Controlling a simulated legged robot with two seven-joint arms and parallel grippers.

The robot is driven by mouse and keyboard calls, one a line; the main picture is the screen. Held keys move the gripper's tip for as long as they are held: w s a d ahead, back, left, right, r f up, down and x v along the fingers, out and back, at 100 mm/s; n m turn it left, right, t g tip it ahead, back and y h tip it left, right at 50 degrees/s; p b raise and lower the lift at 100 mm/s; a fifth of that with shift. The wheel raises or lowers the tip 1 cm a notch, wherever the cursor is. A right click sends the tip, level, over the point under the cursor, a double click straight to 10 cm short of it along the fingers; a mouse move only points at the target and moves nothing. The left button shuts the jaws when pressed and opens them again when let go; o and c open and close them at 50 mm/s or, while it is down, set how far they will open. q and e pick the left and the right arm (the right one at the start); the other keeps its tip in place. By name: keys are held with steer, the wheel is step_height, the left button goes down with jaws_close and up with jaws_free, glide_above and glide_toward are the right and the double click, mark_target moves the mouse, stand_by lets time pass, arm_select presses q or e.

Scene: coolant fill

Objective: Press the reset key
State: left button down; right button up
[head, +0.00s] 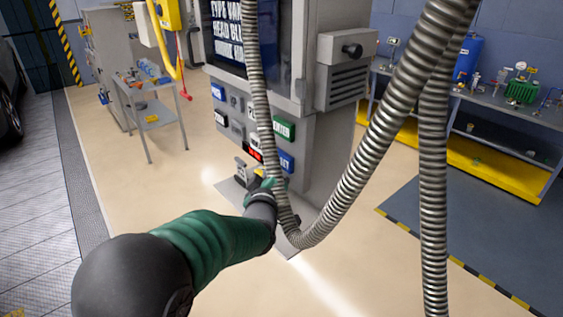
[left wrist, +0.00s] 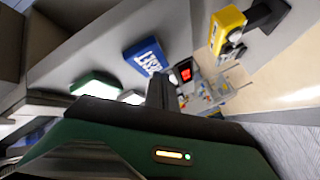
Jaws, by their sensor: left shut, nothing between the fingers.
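The reset key is a blue labelled key (head: 285,161) low on the front of the grey machine, below a green ENTER key (head: 282,128). In the left wrist view the blue key (left wrist: 146,56) stands out from the grey panel. My left gripper (head: 272,184) is just below the blue key in the head view, partly behind a metal hose. In the left wrist view its shut fingers (left wrist: 160,90) are close beside the key, with nothing held. I cannot tell whether they touch it. My right gripper is not in view.
Corrugated metal hoses (head: 395,105) hang across the front, one looping past my left gripper. A grey cart (head: 152,110) stands at the left, and a workbench (head: 500,98) at the right.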

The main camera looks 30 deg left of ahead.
arm_select(q)
steer(key=shift+w, duration=0.1)
stand_by(0.7)
steer(key=shift+w+d+r, duration=0.1)
steer(key=shift+w+d, duration=0.1)
steer(key=shift+w, duration=0.05)
steer(key=shift+w+d, duration=0.2)
steer(key=shift+w, duration=0.25)
stand_by(0.8)
steer(key=shift+s, duration=0.1)
steer(key=shift+s+a+b, duration=0.25)
steer(key=shift+s+b, duration=0.1)
steer(key=shift+b, duration=0.25)
steer(key=shift+s+a, duration=0.1)
steer(key=shift+s, duration=0.35)
